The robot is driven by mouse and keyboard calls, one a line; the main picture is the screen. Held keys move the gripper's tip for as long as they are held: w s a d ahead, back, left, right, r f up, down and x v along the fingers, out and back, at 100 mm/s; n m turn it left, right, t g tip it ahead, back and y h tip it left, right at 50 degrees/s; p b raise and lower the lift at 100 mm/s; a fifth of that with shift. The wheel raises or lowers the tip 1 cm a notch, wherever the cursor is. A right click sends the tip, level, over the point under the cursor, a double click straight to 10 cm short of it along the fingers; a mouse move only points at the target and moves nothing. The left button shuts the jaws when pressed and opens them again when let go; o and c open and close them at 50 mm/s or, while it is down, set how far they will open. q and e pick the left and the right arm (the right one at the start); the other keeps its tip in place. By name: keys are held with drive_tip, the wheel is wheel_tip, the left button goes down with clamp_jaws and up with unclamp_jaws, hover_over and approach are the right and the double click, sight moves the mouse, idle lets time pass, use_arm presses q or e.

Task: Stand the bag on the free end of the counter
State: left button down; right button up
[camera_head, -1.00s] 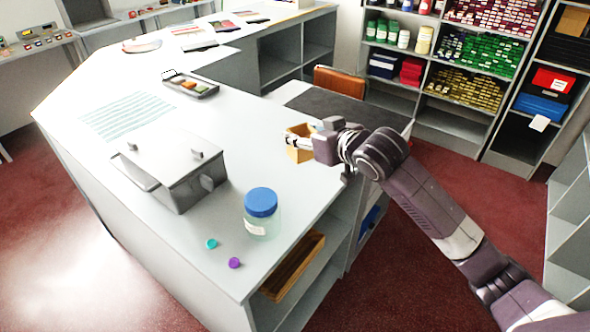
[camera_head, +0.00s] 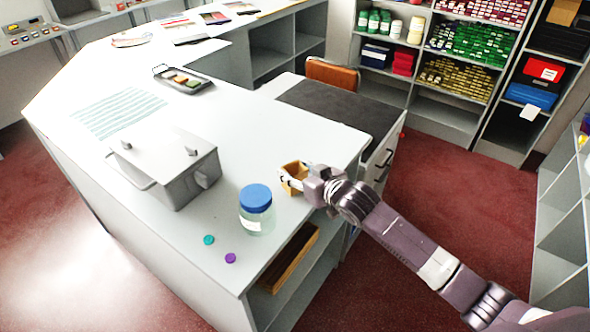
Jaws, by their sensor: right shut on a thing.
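A small tan bag (camera_head: 291,178) is at the right edge of the white counter (camera_head: 222,120), just behind and right of a jar. My right gripper (camera_head: 297,176) reaches in from the right and is shut on the bag. The fingers hide part of the bag. It looks roughly upright, and I cannot tell whether its base touches the counter. My left gripper is not in view.
The blue-lidded glass jar (camera_head: 256,210) stands close to the bag. A grey lidded box (camera_head: 170,170), a teal cap (camera_head: 209,240) and a purple cap (camera_head: 230,258) are further left. A dark tray (camera_head: 184,79) lies further back. Bare counter lies behind the bag.

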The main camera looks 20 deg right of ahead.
drive_tip(key=shift+f, duration=0.1)
drive_tip(key=o, duration=0.9)
drive_tip(key=shift+r, duration=0.2)
drive_tip(key=shift+s+d, duration=0.15)
drive_tip(key=shift+s, duration=0.4)
drive_tip(key=b+v, duration=0.1)
drive_tip(key=v, duration=0.4)
drive_tip(key=b+v, duration=0.1)
drive_tip(key=v, duration=0.5)
drive_tip(key=shift+w+r, duration=0.15)
drive_tip(key=shift+r, duration=0.1)
